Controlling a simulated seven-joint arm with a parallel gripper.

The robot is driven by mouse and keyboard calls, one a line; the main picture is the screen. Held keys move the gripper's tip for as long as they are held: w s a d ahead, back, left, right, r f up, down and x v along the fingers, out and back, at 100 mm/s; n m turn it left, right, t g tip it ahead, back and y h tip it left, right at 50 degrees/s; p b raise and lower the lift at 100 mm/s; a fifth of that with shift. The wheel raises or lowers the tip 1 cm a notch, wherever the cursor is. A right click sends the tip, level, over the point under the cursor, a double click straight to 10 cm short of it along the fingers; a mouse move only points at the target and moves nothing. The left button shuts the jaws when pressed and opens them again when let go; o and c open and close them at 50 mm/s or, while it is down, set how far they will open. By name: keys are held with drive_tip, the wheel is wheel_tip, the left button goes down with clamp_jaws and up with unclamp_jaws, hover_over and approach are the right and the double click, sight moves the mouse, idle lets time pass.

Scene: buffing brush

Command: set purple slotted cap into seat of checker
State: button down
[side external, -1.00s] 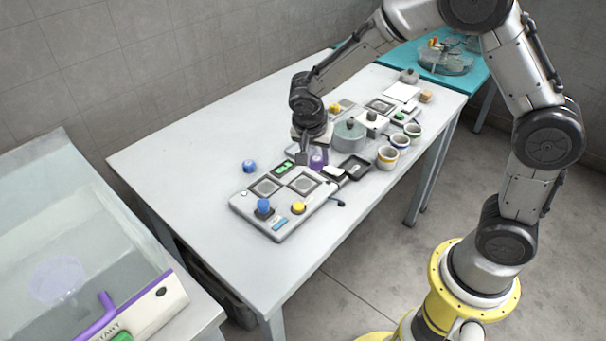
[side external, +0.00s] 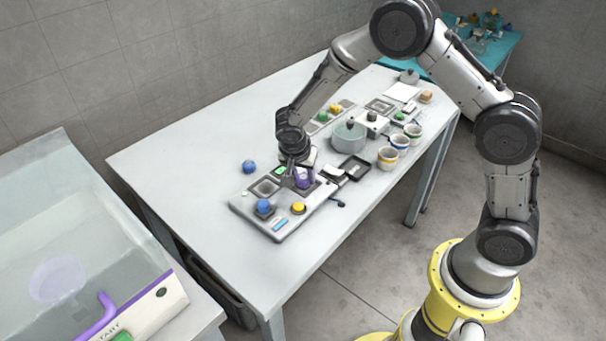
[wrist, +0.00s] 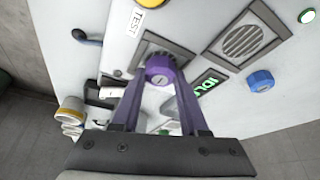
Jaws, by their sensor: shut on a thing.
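The checker (side external: 245,206) is a light grey box on the white table, with two square dark-framed seats on top. The left seat (side external: 265,188) is empty and shows a round grille, also seen in the wrist view (wrist: 243,40). My gripper (side external: 298,172) is shut on the purple slotted cap (wrist: 162,72), with a purple finger on each side and the slotted face toward the wrist camera. In the side view the cap (side external: 304,178) is over the right seat (wrist: 148,50). The cap and fingers partly hide that seat. I cannot tell whether the cap touches it.
The checker carries a blue knob (side external: 264,206), a yellow button (side external: 298,208) and a green display (wrist: 208,82). A loose blue cap (side external: 249,166) lies beyond it. A black tray (side external: 354,168), a grey lidded pot (side external: 348,136) and several cups (side external: 388,157) stand to the right. The left tabletop is clear.

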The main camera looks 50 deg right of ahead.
drive_tip(key=shift+f, duration=0.25)
drive_tip(key=shift+f, duration=0.25)
drive_tip(key=shift+c, duration=2.2)
unclamp_jaws()
drive_tip(key=shift+s, duration=0.1)
drive_tip(key=v, duration=1.3)
drive_tip(key=s+d+r+n+y, duration=0.1)
drive_tip(key=s+d+r+n, duration=0.15)
drive_tip(key=s+r, duration=0.4)
drive_tip(key=s+r+n+t+y, duration=0.1)
drive_tip(key=s+r+n+t, duration=0.1)
drive_tip(key=s+n, duration=0.3)
drive_tip(key=s+r+n+t+y, duration=0.2)
drive_tip(key=s+n, duration=0.4)
drive_tip(key=s, duration=0.8)
drive_tip(key=shift+s+d+r, duration=0.2)
drive_tip(key=shift+s+r, duration=0.05)
drive_tip(key=shift+r, duration=0.55)
